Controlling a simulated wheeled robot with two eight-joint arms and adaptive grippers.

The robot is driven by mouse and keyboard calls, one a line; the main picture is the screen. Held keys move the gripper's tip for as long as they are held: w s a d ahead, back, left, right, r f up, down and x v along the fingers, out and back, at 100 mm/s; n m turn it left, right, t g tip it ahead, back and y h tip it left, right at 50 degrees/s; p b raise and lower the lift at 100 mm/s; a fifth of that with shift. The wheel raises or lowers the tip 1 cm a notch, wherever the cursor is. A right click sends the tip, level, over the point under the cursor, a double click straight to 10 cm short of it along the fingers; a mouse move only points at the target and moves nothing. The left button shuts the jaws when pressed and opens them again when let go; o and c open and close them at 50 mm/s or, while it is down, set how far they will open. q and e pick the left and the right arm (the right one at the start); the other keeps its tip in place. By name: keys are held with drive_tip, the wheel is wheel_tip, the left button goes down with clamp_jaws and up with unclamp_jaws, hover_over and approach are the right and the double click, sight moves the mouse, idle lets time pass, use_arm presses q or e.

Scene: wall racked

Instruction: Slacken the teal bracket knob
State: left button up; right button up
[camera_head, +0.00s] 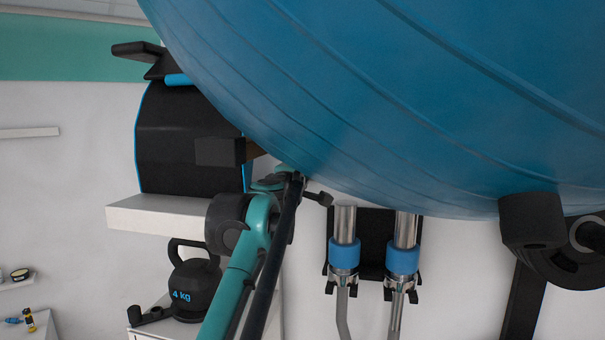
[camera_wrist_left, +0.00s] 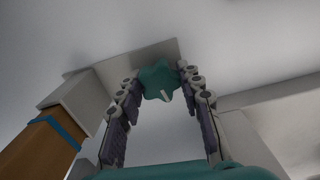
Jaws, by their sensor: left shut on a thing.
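The teal bracket knob (camera_wrist_left: 157,75) shows in the left wrist view as a lobed, star-like piece with a pale mark on its face, in front of a grey plate (camera_wrist_left: 125,62). My left gripper (camera_wrist_left: 159,84) has its two fingers on either side of the knob, with the tips against it; it is shut on the knob. In the head view my teal and black left arm rises from the bottom to near the shelf, and I cannot make out the knob or fingertips there. My right gripper is in neither view.
A large blue ball (camera_head: 400,90) fills the upper right, close to my left arm. A white shelf (camera_head: 150,217) holds a black, blue-edged item (camera_head: 180,140). A 4 kg kettlebell (camera_head: 190,285) stands below. Blue-collared metal handles (camera_head: 344,255) hang on the wall.

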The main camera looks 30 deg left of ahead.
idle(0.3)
use_arm(q)
drive_tip(key=o, duration=1)
drive_tip(key=shift+o, duration=0.8)
drive_tip(key=shift+w, duration=0.2)
drive_tip(key=v, duration=1.2)
